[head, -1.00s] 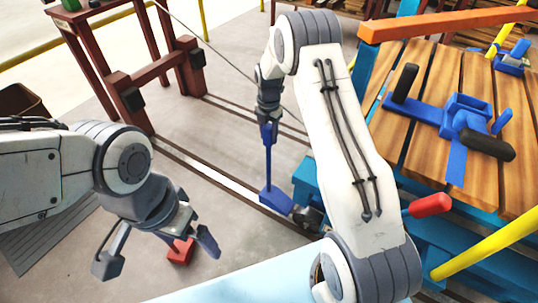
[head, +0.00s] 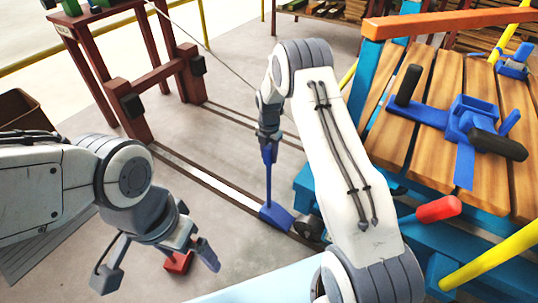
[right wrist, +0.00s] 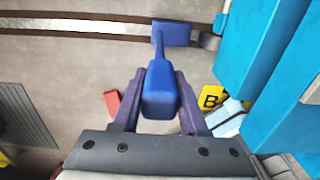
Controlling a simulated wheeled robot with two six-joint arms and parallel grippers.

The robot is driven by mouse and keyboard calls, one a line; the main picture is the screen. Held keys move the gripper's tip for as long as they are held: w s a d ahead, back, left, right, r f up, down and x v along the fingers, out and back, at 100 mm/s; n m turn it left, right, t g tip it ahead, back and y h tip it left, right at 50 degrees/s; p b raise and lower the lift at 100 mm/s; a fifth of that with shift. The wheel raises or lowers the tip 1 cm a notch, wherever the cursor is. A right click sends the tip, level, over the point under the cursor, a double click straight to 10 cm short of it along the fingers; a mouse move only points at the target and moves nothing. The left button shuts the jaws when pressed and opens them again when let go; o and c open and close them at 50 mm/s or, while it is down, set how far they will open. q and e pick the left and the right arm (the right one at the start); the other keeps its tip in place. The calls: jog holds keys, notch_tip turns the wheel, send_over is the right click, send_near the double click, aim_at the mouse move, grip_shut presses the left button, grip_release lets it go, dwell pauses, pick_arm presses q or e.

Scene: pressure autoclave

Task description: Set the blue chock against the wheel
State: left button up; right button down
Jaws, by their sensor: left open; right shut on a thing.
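The blue chock (head: 276,216) is a block on a long upright handle. It is at the rail beside the cart's dark wheel (head: 308,228), on its left in the head view. I cannot tell whether chock and wheel touch. My right gripper (head: 268,138) is shut on the handle's top. In the right wrist view the handle's thick end (right wrist: 161,90) sits between the fingers, and the chock's block (right wrist: 173,33) lies over the rail, with the wheel mostly hidden by the cart. My left gripper (head: 158,268) is open and empty at the lower left.
A red block (head: 178,262) lies on the floor near my left gripper. The blue cart with a wooden slatted top (head: 405,130) stands right, with a red-tipped lever (head: 438,209). A dark red frame (head: 130,100) stands at the rails' far end. Floor between the rails is clear.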

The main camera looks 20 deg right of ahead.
jog(key=shift+c, duration=2.2)
grip_release()
jog(key=shift+f, duration=0.1)
notch_tip(320, 180, up, 12)
jog(key=p, duration=0.5)
jog(key=s+a+r+m, duration=0.9)
jog(key=s+a+r, duration=0.5)
jog(key=s+a, duration=0.3)
jog(key=s+r+m+y, duration=0.1)
jog(key=s+m, duration=0.8)
jog(key=s, duration=1)
jog(key=shift+s+a+r, duration=0.4)
jog(key=shift+r, duration=0.1)
